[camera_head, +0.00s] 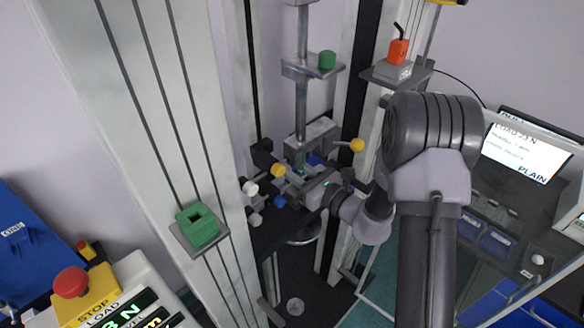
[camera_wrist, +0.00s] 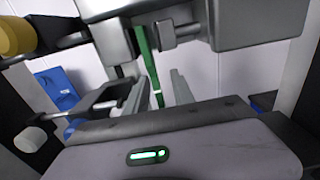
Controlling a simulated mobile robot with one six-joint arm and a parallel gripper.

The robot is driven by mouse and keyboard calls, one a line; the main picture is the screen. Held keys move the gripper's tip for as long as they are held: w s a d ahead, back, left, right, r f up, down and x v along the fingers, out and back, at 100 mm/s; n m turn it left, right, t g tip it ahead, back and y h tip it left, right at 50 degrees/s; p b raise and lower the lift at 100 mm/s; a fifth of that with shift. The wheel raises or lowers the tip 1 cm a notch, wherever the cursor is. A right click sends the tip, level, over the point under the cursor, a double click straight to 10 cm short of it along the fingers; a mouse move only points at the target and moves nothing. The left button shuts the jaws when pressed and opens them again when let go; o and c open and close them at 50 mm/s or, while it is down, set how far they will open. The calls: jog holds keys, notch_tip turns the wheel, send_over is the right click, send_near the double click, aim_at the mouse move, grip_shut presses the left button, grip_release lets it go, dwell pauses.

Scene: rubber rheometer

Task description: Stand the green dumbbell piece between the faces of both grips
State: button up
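The green dumbbell piece (camera_wrist: 148,62) stands nearly upright in the wrist view, leaning slightly. Its upper part is between the grey jaws of the upper grip (camera_wrist: 180,34); whether both jaws touch it is unclear. Its lower part, with a pale mark, runs down behind the edge of my gripper's body. My gripper (camera_wrist: 156,85) has its fingers apart, one on each side of the strip, with gaps visible. The lower grip (camera_wrist: 108,98) is partly hidden behind my gripper. In the head view my gripper (camera_head: 306,187) is at the grips, and the piece is barely visible there.
Yellow knobs (camera_head: 357,145) and white knobs (camera_head: 250,188) stick out around the grips. A tall pale column (camera_head: 150,110) stands at left. A console with a red stop button (camera_head: 71,282) is at lower left. A display (camera_head: 523,150) stands at right.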

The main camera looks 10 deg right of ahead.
jog(key=b+v, duration=0.3)
jog(key=v, duration=1.4)
jog(key=shift+s, duration=0.15)
jog(key=shift+d, duration=0.1)
